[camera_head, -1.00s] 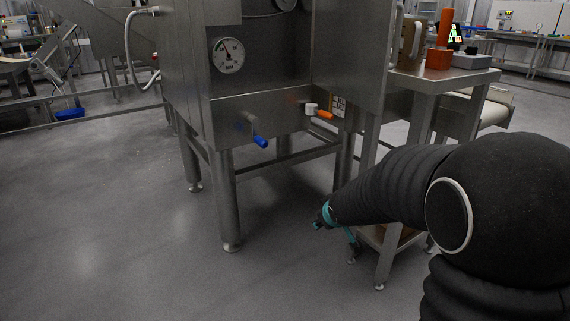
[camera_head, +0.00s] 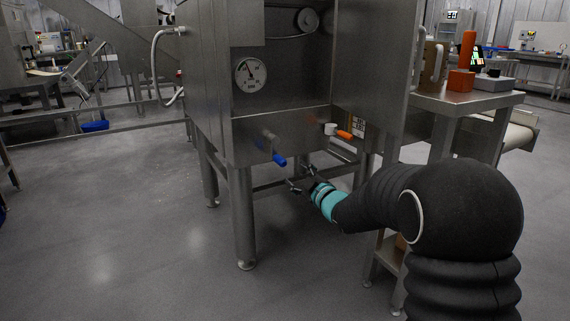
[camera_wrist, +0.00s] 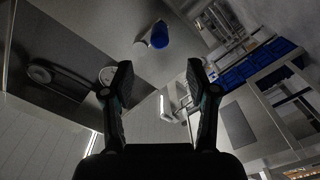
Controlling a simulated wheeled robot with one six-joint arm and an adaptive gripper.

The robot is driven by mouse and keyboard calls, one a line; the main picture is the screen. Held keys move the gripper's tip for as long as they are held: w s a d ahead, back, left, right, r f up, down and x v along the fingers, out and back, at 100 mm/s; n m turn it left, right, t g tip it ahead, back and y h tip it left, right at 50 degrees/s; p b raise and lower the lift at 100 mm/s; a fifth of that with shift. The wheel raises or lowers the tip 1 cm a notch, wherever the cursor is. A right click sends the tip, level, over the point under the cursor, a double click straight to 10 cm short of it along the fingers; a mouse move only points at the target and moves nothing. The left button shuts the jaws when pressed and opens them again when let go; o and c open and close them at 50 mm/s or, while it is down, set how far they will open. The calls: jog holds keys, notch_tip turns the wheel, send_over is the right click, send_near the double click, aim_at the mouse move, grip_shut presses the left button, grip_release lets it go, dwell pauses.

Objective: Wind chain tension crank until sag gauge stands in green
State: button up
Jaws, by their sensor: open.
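A crank with a blue grip (camera_head: 279,159) sticks out of the front panel of the steel machine. A round white dial gauge (camera_head: 250,74) sits above it; its needle points up and slightly left, and no green zone can be made out. A chain wheel (camera_head: 308,21) shows inside the machine. My gripper (camera_head: 297,186) is below and right of the blue grip, apart from it. In the wrist view my gripper (camera_wrist: 160,82) is open with nothing between its fingers. The blue grip (camera_wrist: 159,35) shows beyond the fingertips, and the gauge (camera_wrist: 107,75) is partly behind the left finger.
An orange-handled lever (camera_head: 345,134) sits right of the crank on the machine. A steel side table (camera_head: 455,102) holding orange parts stands at the right, close to my arm. Steel machine legs (camera_head: 243,220) stand below.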

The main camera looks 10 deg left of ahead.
aim_at(285, 164)
jog(key=shift+p+x, duration=1.1)
jog(key=shift+x, duration=4.4)
jog(key=c, duration=1)
